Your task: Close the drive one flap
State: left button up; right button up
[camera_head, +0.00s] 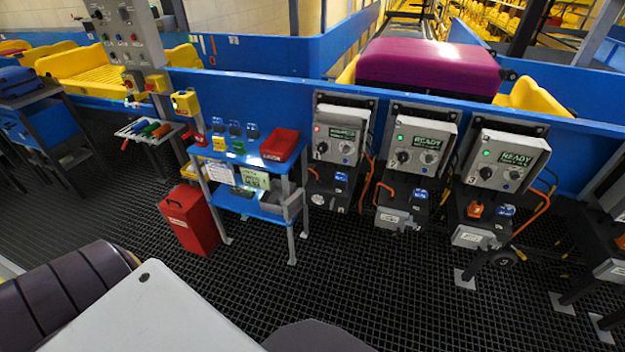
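Three grey drive boxes stand in a row along the blue conveyor wall. The leftmost, drive one (340,136), shows a red light and a dark display with green text too small to read. The middle drive (420,141) and the right drive (503,160) each show a green light and a READY display. Each box has a light grey front panel with knobs, tilted out from a dark backing. I cannot clearly tell which part of drive one is its flap, or how far open it stands. Neither of my grippers is in view.
A blue two-shelf cart (249,149) with a red bin (279,145) and small padlock-like items stands left of drive one. A red case (189,217) is on the floor beside it. A magenta suitcase (430,67) lies behind the wall. The dark grated floor in front is clear.

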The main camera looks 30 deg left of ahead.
aim_at(294, 203)
jog(key=j, duration=0.5)
jog(key=j+z, duration=0.15)
jog(key=j, duration=0.3)
jog(key=k+j, duration=0.15)
jog(key=j, duration=0.35)
jog(key=j+z, duration=0.1)
jog(key=j, duration=0.35)
jog(key=k+j+z, duration=0.1)
jog(key=j, duration=0.4)
jog(key=k+j, duration=0.1)
jog(key=j, duration=0.35)
jog(key=k+j+z, duration=0.1)
jog(key=j, duration=0.35)
jog(key=k+j+z, duration=0.1)
jog(key=j, duration=0.35)
